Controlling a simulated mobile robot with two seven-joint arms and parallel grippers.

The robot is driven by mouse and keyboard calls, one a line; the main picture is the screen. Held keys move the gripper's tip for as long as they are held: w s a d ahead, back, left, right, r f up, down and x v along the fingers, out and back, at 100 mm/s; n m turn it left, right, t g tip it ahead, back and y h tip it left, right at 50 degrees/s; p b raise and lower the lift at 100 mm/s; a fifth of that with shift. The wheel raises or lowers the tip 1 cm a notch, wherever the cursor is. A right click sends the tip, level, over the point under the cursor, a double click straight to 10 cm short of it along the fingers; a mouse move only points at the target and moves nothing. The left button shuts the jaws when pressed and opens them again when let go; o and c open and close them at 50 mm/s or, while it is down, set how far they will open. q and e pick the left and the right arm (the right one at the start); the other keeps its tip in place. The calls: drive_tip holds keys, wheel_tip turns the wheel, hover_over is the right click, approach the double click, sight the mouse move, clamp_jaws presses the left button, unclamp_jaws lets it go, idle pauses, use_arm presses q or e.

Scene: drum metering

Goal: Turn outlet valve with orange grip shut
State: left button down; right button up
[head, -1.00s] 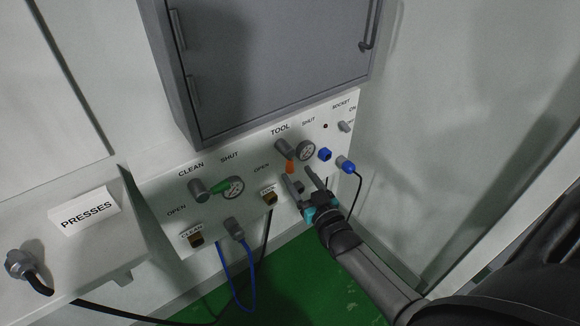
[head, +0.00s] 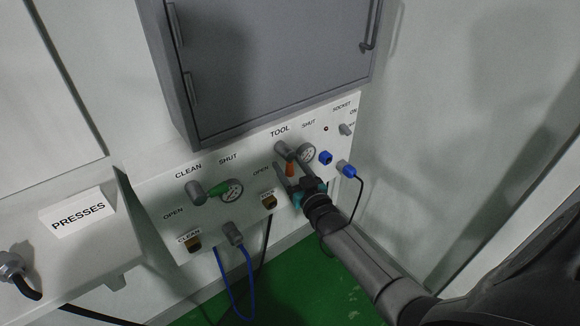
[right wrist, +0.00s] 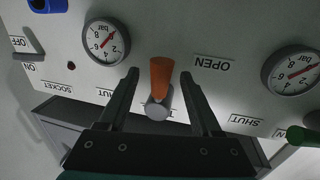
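The outlet valve with the orange grip (head: 290,170) is on the panel under the TOOL label. Its grip points down in the head view, away from the SHUT label and beside the OPEN side. In the right wrist view the orange grip (right wrist: 161,77) stands between the two fingers, with its grey hub (right wrist: 157,108) below. My right gripper (head: 288,172) is open around the grip, with a gap on each side; it also shows in the right wrist view (right wrist: 160,75). My left gripper is not in view.
A gauge (head: 307,152) sits close to the right of the valve. The green-grip valve (head: 218,188) with its gauge (head: 232,190) is further left. A blue plug (head: 346,169) with a black cable is at the right. A grey cabinet (head: 270,70) hangs above.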

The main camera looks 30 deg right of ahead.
clamp_jaws()
idle(0.3)
